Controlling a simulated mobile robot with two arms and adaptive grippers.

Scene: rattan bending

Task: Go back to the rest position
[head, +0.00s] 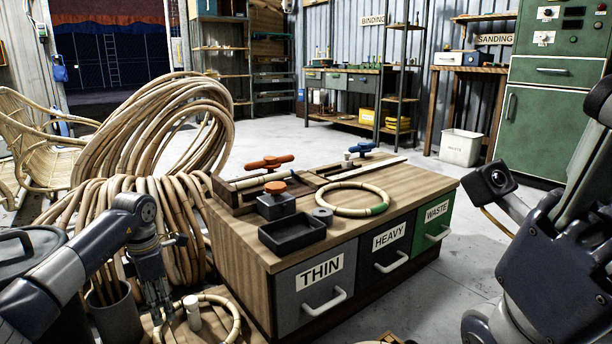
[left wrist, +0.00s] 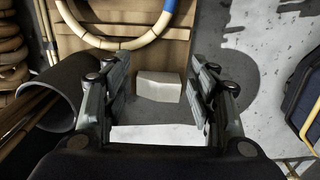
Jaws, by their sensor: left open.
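My left gripper (head: 160,302) hangs fingers down at the lower left in the head view, beside the wooden bench. Its two fingers stand apart in the left wrist view (left wrist: 160,100), with nothing held between them. A pale block (left wrist: 158,87) shows beyond the fingertips; it also shows in the head view (head: 193,313), just right of the fingers. A rattan ring (head: 238,318) lies low by the gripper; its blue band shows in the left wrist view (left wrist: 160,22). My right arm (head: 560,255) fills the right edge; I see no right fingers.
A dark pot (head: 116,318) with rattan sticks stands close left of the left gripper. The bench (head: 240,235) with drawers, clamps, a black tray (head: 292,235) and a green-banded ring (head: 330,198) stands centre. Rattan coils (head: 110,150) lie behind the left arm. Floor right of the bench is clear.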

